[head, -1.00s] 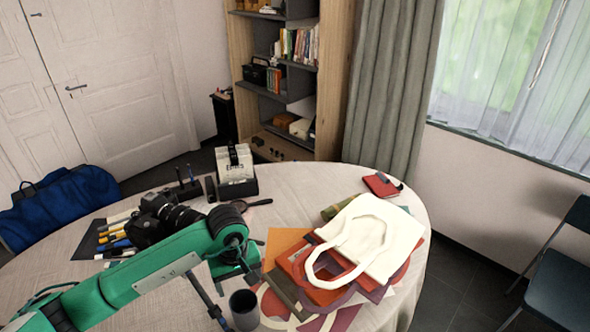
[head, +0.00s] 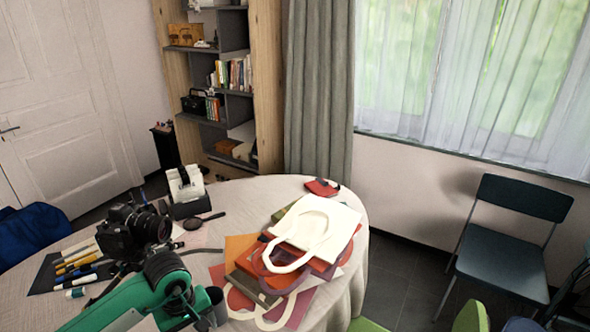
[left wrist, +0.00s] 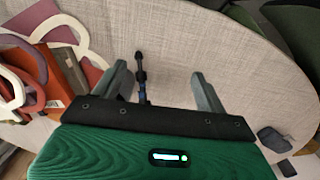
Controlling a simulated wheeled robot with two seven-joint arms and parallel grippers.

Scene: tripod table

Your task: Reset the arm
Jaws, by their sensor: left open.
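My left arm, green with dark joints, comes in low at the left of the head view; its gripper is not clear there. In the left wrist view my left gripper (left wrist: 160,72) is open, its two grey fingers spread over the pale cloth of the table (left wrist: 240,60). A thin dark upright object with a blue part (left wrist: 140,78) shows between the fingers; no finger is seen closed on it. The table also shows in the head view (head: 225,190). My right gripper is not in view.
A white bag (head: 318,225) lies on coloured bags at the table's right. A blue chair (head: 505,255) stands at right.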

